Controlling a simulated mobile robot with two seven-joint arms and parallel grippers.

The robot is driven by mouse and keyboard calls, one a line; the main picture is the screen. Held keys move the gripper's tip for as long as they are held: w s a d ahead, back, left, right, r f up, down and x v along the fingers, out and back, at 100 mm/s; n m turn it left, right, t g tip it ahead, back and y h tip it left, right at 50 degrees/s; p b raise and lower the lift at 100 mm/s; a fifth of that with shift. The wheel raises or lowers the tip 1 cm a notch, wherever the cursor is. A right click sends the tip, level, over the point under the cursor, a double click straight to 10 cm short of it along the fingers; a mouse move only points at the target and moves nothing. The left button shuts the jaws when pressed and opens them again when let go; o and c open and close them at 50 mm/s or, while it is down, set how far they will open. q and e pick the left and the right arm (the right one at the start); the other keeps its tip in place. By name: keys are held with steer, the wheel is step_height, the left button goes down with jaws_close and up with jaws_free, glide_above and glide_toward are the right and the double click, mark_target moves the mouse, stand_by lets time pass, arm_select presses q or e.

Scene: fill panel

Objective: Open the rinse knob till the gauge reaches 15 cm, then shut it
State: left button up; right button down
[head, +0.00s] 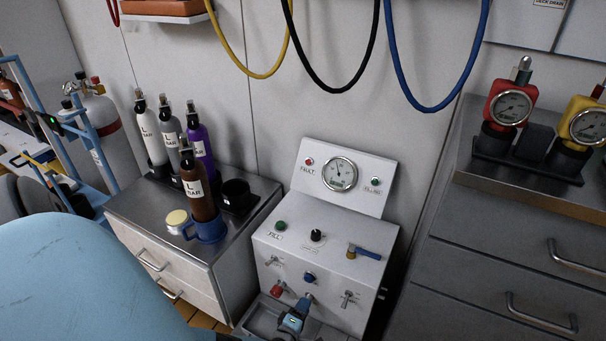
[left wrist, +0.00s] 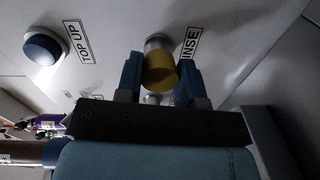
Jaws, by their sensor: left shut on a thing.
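The rinse knob (left wrist: 160,72) shows as a dull yellow cylinder in the left wrist view, beside a label partly reading "INSE". My left gripper (left wrist: 159,82) is shut on it, with one blue finger on each side. In the head view my left gripper (head: 297,314) is low at the front of the white panel (head: 338,238) and hides the knob. The round gauge (head: 339,174) stands on the panel's upright back; its needle is too small to read. My right gripper is in neither view.
A blue knob (left wrist: 43,48) labelled "TOP UP" is beside the rinse knob. The panel also has a red knob (head: 277,289), toggles and a blue-handled valve (head: 365,252). Bottles stand on a cabinet (head: 147,215) at left; grey drawers (head: 500,262) are at right.

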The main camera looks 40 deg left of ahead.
arm_select(q)
steer(key=shift+w+r+m, duration=0.15)
steer(key=shift+w+m, duration=0.05)
steer(key=shift+m, duration=0.6)
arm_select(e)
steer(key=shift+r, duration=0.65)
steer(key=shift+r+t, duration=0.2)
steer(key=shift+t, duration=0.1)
arm_select(q)
steer(key=o, duration=0.9)
steer(key=shift+s, duration=0.15)
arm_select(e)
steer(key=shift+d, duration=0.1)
